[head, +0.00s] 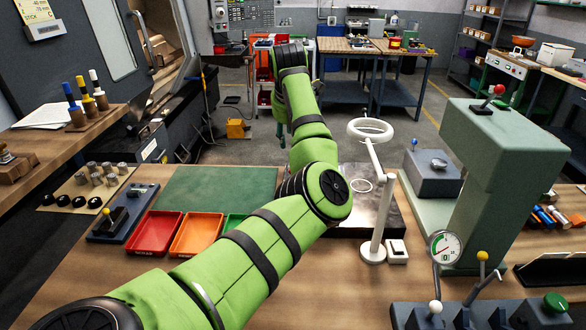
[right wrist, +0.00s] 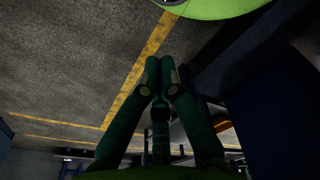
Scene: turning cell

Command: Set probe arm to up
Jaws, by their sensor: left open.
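I cannot tell for certain which part is the probe arm. A control panel (head: 470,314) at the lower right carries a white-knobbed lever (head: 434,308), a yellow-knobbed lever (head: 482,258) and a green knob (head: 555,301). The yellow-knobbed lever leans. A small blue box with a yellow-tipped lever (head: 107,213) sits at the left of the bench. My left gripper (head: 281,140) is open, small and partly hidden behind my own forearm, beyond the bench's far side. My right gripper (right wrist: 160,62) has its fingertips together over the floor, with nothing seen between them.
A white ring lamp (head: 370,130) stands mid-bench beside my left arm. A green press-like machine (head: 480,170) with a round dial gauge (head: 444,247) in front fills the right. Red (head: 153,234) and orange (head: 196,233) trays lie left of my arm. A green mat (head: 215,188) is bare.

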